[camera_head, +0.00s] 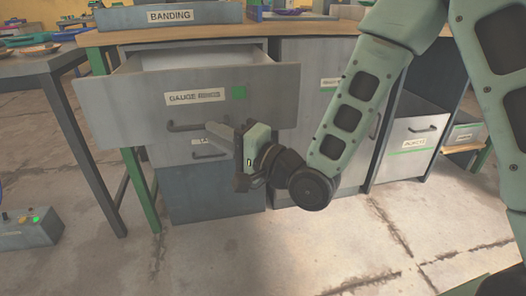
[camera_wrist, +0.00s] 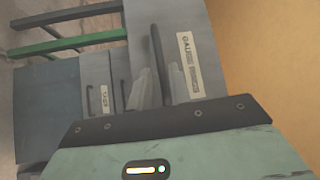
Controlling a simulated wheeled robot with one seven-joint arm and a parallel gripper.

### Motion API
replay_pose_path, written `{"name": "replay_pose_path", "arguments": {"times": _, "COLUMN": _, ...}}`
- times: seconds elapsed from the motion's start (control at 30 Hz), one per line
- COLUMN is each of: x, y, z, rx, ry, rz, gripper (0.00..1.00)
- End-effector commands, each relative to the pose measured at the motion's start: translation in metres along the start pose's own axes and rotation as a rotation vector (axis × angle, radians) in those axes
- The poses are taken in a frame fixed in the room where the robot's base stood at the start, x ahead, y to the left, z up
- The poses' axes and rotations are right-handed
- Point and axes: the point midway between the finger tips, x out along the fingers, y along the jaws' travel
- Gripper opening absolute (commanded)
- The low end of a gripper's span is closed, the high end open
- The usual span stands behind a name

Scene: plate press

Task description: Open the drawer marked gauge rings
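The grey drawer marked "GAUGE RINGS" (camera_head: 130,110) stands pulled out from its cabinet, and its pale inside shows from above. Its front with the label also shows in the wrist view (camera_wrist: 200,35). Its dark bar handle (camera_head: 184,127) sits below the label; in the wrist view the handle (camera_wrist: 155,50) runs up between my two fingers. My gripper (camera_head: 216,132) is at the right end of this handle. In the wrist view my gripper (camera_wrist: 161,86) has its fingers apart, with gaps beside the bar. Whether a finger touches the bar is unclear.
A second drawer (camera_head: 176,150) with its own handle is closed below, partly behind my gripper. A cabinet door (camera_head: 300,110) stands to the right, then a drawer with a green-striped label (camera_head: 405,165). A table leg (camera_head: 88,150) is at left. The floor in front is clear.

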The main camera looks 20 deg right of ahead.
Motion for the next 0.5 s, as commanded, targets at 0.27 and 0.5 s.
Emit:
{"name": "replay_pose_path", "arguments": {"times": 0.27, "x": -0.034, "y": -0.006, "z": -0.001, "rx": 0.005, "ry": -0.001, "rz": 0.006, "gripper": 0.20}}
{"name": "replay_pose_path", "arguments": {"times": 0.5, "x": -0.043, "y": -0.006, "z": -0.003, "rx": 0.003, "ry": -0.001, "rz": 0.003, "gripper": 0.20}}
